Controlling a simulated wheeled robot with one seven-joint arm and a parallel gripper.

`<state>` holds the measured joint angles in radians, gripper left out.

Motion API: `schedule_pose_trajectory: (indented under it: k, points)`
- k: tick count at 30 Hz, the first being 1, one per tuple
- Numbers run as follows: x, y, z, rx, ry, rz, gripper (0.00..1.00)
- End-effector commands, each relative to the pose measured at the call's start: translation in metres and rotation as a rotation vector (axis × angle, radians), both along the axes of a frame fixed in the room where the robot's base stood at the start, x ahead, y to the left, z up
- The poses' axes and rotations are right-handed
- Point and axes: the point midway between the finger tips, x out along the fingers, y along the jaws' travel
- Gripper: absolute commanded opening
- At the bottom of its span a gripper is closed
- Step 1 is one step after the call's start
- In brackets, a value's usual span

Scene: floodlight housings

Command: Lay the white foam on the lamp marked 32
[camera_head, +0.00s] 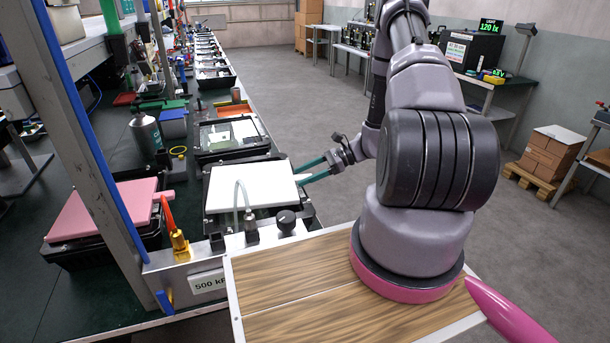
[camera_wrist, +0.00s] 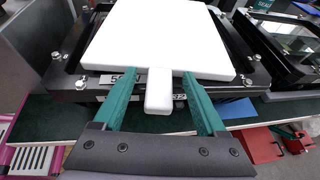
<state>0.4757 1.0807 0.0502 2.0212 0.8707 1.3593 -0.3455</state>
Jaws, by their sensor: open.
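The white foam (camera_head: 250,185) is a flat slab lying over a black lamp housing (camera_head: 209,222) in the head view. It also shows in the wrist view (camera_wrist: 158,38), with a short white tab (camera_wrist: 159,92) pointing towards me. The housing's bolted black rim (camera_wrist: 75,95) shows around the foam. A label on its front edge (camera_wrist: 178,97) is partly hidden; its number is hard to read and seems to end in 2. My gripper (camera_wrist: 161,76) is open, with one green finger on each side of the tab and gaps between. It also shows at the foam's right edge in the head view (camera_head: 298,176).
Another open housing (camera_head: 232,137) stands behind on the bench line, and a pink slab (camera_head: 105,207) lies on a black housing at left. A clamp with an orange handle (camera_head: 178,240) and black knob (camera_head: 286,221) stand in front. Red parts (camera_wrist: 262,146) sit lower right in the wrist view.

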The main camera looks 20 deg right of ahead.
Motion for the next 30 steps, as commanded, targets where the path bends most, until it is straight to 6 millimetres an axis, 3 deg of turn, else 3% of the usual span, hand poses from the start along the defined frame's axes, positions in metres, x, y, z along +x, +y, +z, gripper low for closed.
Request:
schedule_pose_trajectory:
  k: [5, 18, 24, 30]
  points:
    - [-0.001, -0.010, 0.004, -0.001, -0.002, -0.001, 0.74]
    - [-0.013, -0.085, 0.035, -0.002, -0.002, -0.002, 0.74]
    - [-0.016, -0.098, 0.040, 0.000, 0.000, -0.001, 0.74]
    - [-0.014, -0.097, 0.050, -0.019, -0.013, 0.019, 0.74]
